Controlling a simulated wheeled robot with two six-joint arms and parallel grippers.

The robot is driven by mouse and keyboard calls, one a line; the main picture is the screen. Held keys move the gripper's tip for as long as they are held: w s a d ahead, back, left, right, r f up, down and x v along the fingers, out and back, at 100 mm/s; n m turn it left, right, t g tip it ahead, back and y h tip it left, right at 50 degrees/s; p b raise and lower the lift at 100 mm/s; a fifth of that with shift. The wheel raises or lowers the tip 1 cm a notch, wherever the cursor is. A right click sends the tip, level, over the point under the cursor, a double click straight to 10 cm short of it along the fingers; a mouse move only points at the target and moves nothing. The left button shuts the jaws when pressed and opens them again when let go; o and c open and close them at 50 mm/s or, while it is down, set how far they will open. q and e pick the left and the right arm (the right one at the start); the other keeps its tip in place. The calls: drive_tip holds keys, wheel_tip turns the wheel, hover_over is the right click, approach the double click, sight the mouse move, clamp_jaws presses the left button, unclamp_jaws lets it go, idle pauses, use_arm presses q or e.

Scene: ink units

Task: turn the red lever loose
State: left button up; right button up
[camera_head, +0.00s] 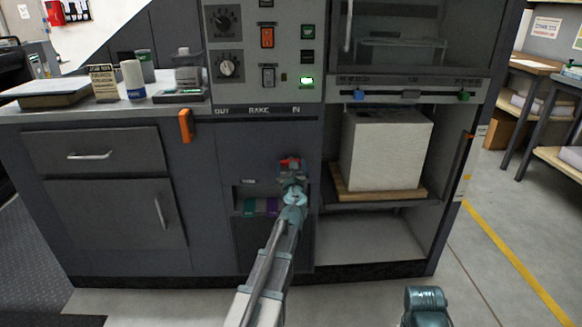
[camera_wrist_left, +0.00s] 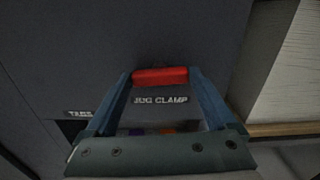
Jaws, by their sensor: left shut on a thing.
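The red lever (camera_head: 289,161) is on the front of the dark grey unit, above a recess. In the left wrist view the red lever (camera_wrist_left: 160,76) lies level, with the label "JUG CLAMP" just below it. My left gripper (camera_head: 291,170) reaches up to it from below and mostly covers it in the head view. In the wrist view the left gripper's fingers (camera_wrist_left: 160,80) are at the two ends of the lever, shut on it. My right gripper is out of view; only a piece of my right arm shows at the bottom right.
A recess with green and purple items (camera_head: 262,206) lies just below and left of the lever. A white block (camera_head: 388,150) stands on a wooden board (camera_head: 375,195) in the open bay to the right. An orange handle (camera_head: 186,126) juts from the counter front. The floor at right is clear.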

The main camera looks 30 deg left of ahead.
use_arm(q)
drive_tip(key=shift+s+f+n, duration=0.1)
drive_tip(key=shift+n, duration=8.4)
drive_tip(key=o, duration=1.1)
drive_tip(key=shift+c, duration=0.2)
drive_tip(key=v, duration=1.3)
drive_tip(key=shift+s, duration=0.35)
drive_tip(key=shift+d+f, duration=0.1)
